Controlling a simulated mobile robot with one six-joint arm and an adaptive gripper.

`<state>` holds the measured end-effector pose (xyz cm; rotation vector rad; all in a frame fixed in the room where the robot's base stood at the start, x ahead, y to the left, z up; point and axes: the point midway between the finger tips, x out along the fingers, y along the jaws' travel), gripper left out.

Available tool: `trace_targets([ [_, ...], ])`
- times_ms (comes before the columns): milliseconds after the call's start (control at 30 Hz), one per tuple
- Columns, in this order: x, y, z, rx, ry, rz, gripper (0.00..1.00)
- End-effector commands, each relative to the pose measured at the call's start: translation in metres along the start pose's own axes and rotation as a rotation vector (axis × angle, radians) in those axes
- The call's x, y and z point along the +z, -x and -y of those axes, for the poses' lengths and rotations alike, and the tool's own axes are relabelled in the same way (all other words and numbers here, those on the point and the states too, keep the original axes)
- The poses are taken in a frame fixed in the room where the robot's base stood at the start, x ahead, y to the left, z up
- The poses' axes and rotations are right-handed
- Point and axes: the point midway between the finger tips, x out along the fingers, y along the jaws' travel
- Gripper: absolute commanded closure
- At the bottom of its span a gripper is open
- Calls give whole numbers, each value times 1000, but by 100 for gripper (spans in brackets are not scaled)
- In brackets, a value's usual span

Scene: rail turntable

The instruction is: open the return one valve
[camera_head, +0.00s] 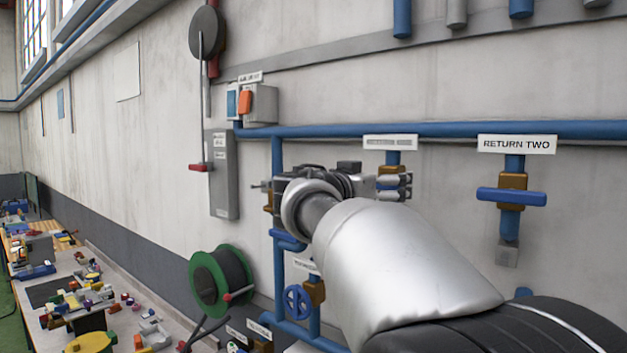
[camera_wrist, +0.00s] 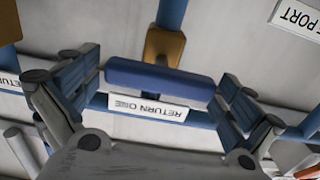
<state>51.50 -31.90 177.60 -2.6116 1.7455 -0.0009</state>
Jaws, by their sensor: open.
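The return one valve shows in the wrist view, with a blue bar handle (camera_wrist: 160,79) on a brass body (camera_wrist: 165,46). The handle lies crosswise to its blue pipe (camera_wrist: 171,12). Its label (camera_wrist: 148,107) reads RETURN ONE upside down there. My gripper (camera_wrist: 161,72) is open, with one finger off each end of the handle and gaps showing. In the head view my gripper (camera_head: 394,183) is at the wall, below a white label (camera_head: 390,142) too blurred to read. My arm and gripper hide most of this valve there.
To the right, a RETURN TWO label (camera_head: 516,144) hangs above another valve with a crosswise blue handle (camera_head: 511,197). A blue pipe (camera_head: 450,130) runs along the wall above. Left are a green reel (camera_head: 207,283), a blue handwheel (camera_head: 298,302) and a cluttered bench (camera_head: 150,312).

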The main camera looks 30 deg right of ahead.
Motion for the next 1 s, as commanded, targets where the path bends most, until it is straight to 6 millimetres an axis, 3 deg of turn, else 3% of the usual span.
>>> trace_targets([
  [67, 0, 0, 0, 0, 0, 0, 1],
  [600, 0, 0, 0, 0, 0, 0, 37],
  [1000, 1, 1, 1, -1, 73, 0, 38],
])
